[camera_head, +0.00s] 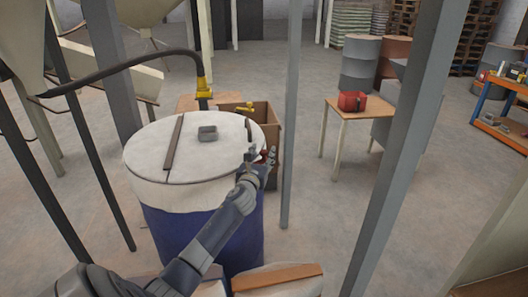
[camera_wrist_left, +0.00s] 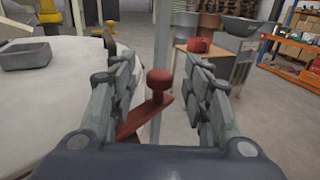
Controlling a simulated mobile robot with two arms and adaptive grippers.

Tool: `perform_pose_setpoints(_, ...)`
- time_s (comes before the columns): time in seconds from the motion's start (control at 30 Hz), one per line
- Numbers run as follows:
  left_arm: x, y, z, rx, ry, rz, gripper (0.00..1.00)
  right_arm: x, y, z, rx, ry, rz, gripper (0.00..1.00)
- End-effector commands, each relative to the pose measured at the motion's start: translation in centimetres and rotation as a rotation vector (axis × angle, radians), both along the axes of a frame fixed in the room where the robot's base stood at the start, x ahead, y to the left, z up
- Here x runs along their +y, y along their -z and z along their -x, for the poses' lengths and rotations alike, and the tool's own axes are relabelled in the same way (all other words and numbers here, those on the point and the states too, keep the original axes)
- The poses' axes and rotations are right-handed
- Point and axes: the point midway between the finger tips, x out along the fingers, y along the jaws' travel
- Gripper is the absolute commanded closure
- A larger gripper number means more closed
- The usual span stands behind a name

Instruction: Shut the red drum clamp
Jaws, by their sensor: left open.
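The red drum clamp (camera_wrist_left: 148,112) shows in the left wrist view as a lever with a round knob, at the side of the white-topped drum. The knob stands between the two fingers of my left gripper (camera_wrist_left: 158,78), with space on both sides. In the head view the blue drum (camera_head: 168,228) has a white top, and my left gripper (camera_head: 261,157) is at its right rim. The open fingers hide most of the clamp there; only a little red shows. My right gripper is not in view.
A grey tray (camera_head: 207,132) and a brown strip (camera_head: 174,143) lie on the drum's top. A cardboard box (camera_head: 266,125) stands behind it. Thin grey posts (camera_head: 291,120) rise to the right. A red canister (camera_head: 352,101) sits on a small table (camera_head: 345,114) farther off.

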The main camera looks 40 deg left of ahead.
Motion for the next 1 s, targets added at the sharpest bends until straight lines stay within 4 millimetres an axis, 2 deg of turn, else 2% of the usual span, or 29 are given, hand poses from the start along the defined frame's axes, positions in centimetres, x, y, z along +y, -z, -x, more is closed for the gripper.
perform_pose_setpoints(0.23,1.1,0.0,-2.0,-0.001,-0.001,0.002,0.56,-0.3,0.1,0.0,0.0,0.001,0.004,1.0)
perform_pose_setpoints(0.6,1.2,0.0,-2.3,0.0,0.0,0.002,0.56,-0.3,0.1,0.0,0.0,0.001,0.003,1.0)
perform_pose_setpoints(0.67,1.2,0.0,-2.3,0.0,0.0,0.002,0.67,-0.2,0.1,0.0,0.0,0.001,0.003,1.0)
perform_pose_setpoints(0.8,1.2,0.0,-2.3,0.0,0.0,0.002,0.99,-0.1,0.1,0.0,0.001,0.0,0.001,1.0)
perform_pose_setpoints(1.0,1.2,0.1,-2.3,0.0,-0.001,0.002,1.0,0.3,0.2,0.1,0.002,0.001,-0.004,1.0)
